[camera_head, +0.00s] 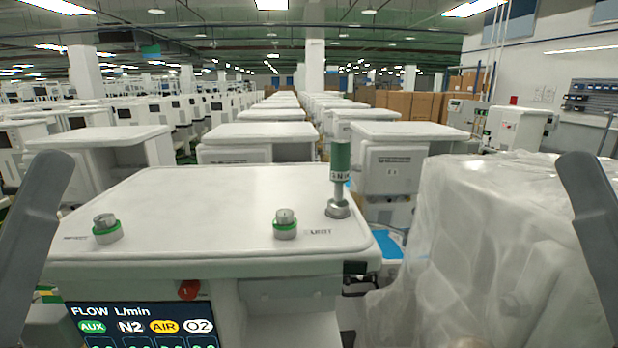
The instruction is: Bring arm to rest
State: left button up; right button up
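Part of my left arm (32,235) shows as a dark grey link along the left edge. Part of my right arm (594,230) shows as a similar link along the right edge. Both links stand steep and are cut off by the frame. Neither gripper is in view, so I cannot see their fingers or whether they hold anything. The near white anaesthesia cart (200,190) stands between the arms, and neither visible link overlaps its top.
On the cart top are a left green-ringed knob (107,229), a middle green-ringed knob (285,224) and an upright green-topped canister (339,180). A flow display (140,325) is on its front. A plastic-wrapped cart (490,240) stands at right. Rows of carts fill the background.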

pick_arm(q)
notch_tip(320, 180, up, 25)
jog(key=p, duration=2.2)
pick_arm(e)
notch_tip(320, 180, up, 25)
pick_arm(q)
jog(key=shift+r, duration=0.1)
pick_arm(e)
jog(key=shift+r, duration=0.1)
pick_arm(q)
notch_tip(320, 180, down, 34)
jog(key=b, duration=3.3)
jog(key=shift+r, duration=0.15)
pick_arm(e)
notch_tip(320, 180, down, 34)
jog(key=shift+r, duration=0.15)
pick_arm(q)
notch_tip(320, 180, up, 34)
jog(key=p, duration=3.3)
jog(key=shift+f, duration=0.2)
pick_arm(e)
notch_tip(320, 180, up, 34)
jog(key=shift+f, duration=0.2)
